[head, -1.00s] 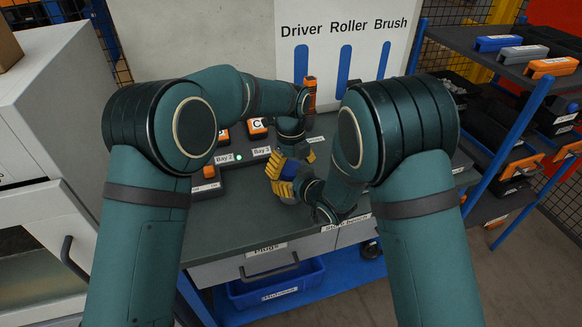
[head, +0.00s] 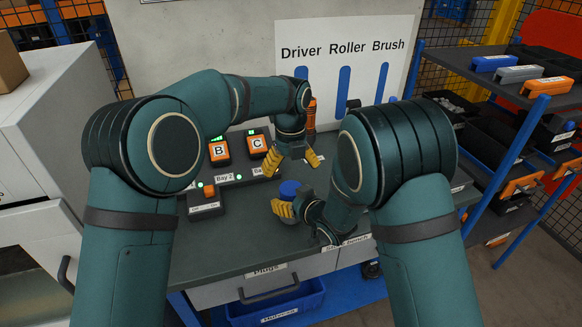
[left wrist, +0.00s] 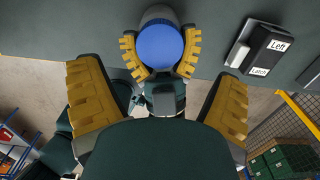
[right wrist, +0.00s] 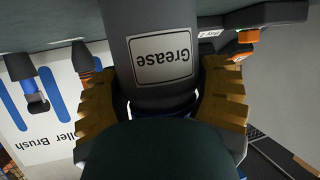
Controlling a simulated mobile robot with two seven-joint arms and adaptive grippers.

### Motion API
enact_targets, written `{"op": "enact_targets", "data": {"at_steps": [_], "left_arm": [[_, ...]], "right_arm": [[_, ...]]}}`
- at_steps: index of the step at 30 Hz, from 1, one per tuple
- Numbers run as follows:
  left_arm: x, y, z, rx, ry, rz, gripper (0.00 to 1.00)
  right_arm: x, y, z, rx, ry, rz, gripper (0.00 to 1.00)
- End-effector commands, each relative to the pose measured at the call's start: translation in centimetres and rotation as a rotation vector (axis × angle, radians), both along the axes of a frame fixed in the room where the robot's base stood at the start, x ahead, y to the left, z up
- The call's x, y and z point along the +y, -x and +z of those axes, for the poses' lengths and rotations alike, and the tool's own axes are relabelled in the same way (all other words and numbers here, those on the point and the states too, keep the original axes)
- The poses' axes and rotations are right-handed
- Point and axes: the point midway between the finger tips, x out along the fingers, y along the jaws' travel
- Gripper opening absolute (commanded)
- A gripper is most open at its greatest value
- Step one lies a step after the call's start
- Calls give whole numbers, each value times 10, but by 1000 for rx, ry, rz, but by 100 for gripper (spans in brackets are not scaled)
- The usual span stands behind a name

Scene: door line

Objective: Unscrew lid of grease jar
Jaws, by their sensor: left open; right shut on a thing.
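The grease jar is grey with a white label reading Grease, large in the right wrist view (right wrist: 150,25). Its blue lid (head: 289,187) sits on top and shows from above in the left wrist view (left wrist: 160,46). My right gripper (head: 284,209) is shut on the jar's body; its yellow fingers lie on both sides of the jar in the right wrist view (right wrist: 160,95). My left gripper (head: 291,160) is open and empty above the lid, clear of it. Its fingers are spread wide in the left wrist view (left wrist: 160,85).
An orange-handled tool (head: 311,115) stands behind my left gripper. A shelf rack (head: 520,130) stands at right.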

Motion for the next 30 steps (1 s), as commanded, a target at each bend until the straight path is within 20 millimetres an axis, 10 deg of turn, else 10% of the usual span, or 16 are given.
{"op": "enact_targets", "data": {"at_steps": [12, 24, 30], "left_arm": [[0, 1, -57, 3, -1, 2, 91], [0, 0, -64, 0, 0, 3, 91], [0, 1, -64, 0, 0, 3, 26]], "right_arm": [[0, 0, 0, -1, -1, 0, 0], [0, 0, 0, -1, -1, 0, 0], [0, 0, 0, -1, -1, 0, 0]]}}
